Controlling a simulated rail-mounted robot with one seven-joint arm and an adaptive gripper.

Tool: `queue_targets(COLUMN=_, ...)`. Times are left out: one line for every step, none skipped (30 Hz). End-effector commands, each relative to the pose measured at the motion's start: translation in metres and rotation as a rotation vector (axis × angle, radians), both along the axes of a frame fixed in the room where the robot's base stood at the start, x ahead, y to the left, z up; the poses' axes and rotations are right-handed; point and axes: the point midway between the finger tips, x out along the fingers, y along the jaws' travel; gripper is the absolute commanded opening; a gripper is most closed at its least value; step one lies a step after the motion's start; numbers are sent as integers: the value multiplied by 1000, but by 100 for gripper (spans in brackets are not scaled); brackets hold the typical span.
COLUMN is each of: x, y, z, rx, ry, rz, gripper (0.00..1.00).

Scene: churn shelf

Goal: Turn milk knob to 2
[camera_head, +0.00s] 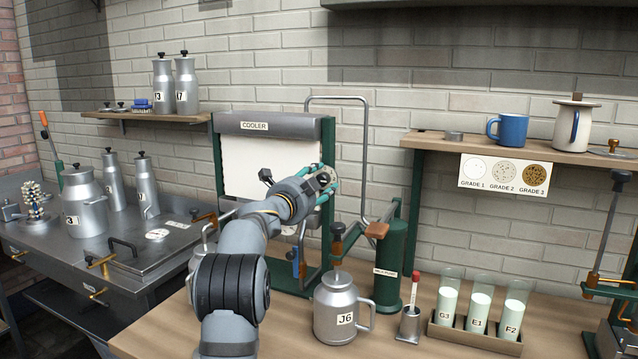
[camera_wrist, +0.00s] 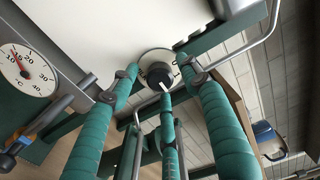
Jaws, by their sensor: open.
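The knob (camera_wrist: 158,76) is a round black knob with a white pointer line, on a pale round dial at the edge of the cooler panel, in the wrist view. The pointer slants towards the bottom of the picture; the dial's figures are too small to read surely. My gripper (camera_wrist: 163,84) is open, its green fingers spread around and in front of the knob; contact cannot be told. In the head view my gripper (camera_head: 325,182) is at the right edge of the cooler (camera_head: 296,125), and the knob is hidden behind it.
A thermometer dial (camera_wrist: 27,70) is left in the wrist view. A bent metal pipe (camera_head: 364,150) rises right of the cooler. A green cylinder (camera_head: 390,250), a can marked J6 (camera_head: 335,300) and a rack of milk tubes (camera_head: 470,336) stand on the bench below.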

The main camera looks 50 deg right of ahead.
Motion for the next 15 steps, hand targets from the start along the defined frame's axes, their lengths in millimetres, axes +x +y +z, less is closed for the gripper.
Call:
queue_targets(x=0, y=0, z=0, rx=0, ry=0, rz=0, gripper=47)
queue_targets(x=0, y=0, z=0, rx=0, ry=0, rz=0, gripper=47)
queue_targets(x=0, y=0, z=0, rx=0, ry=0, rz=0, gripper=47)
queue_targets(x=0, y=0, z=0, rx=0, ry=0, rz=0, gripper=47)
queue_targets(x=0, y=1, z=0, rx=0, ry=0, rz=0, gripper=47)
queue_targets(x=-1, y=4, z=0, rx=0, ry=0, rz=0, gripper=47)
queue_targets(x=-1, y=6, z=0, rx=0, ry=0, rz=1, gripper=47)
queue_targets(x=-1, y=10, z=1, rx=0, ry=0, rz=1, gripper=47)
queue_targets(x=-2, y=15, z=0, rx=1, ry=0, rz=2, gripper=47)
queue_targets(x=-4, y=20, z=0, rx=0, ry=1, rz=2, gripper=47)
queue_targets(x=-5, y=25, z=1, rx=0, ry=1, rz=2, gripper=47)
queue_targets(x=-7, y=33, z=0, rx=0, ry=2, rz=2, gripper=47)
queue_targets(x=-8, y=40, z=1, rx=-1, ry=1, rz=2, gripper=47)
queue_targets(x=-10, y=46, z=0, rx=0, ry=1, rz=3, gripper=47)
queue_targets(x=-12, y=55, z=1, rx=-1, ry=0, rz=3, gripper=47)
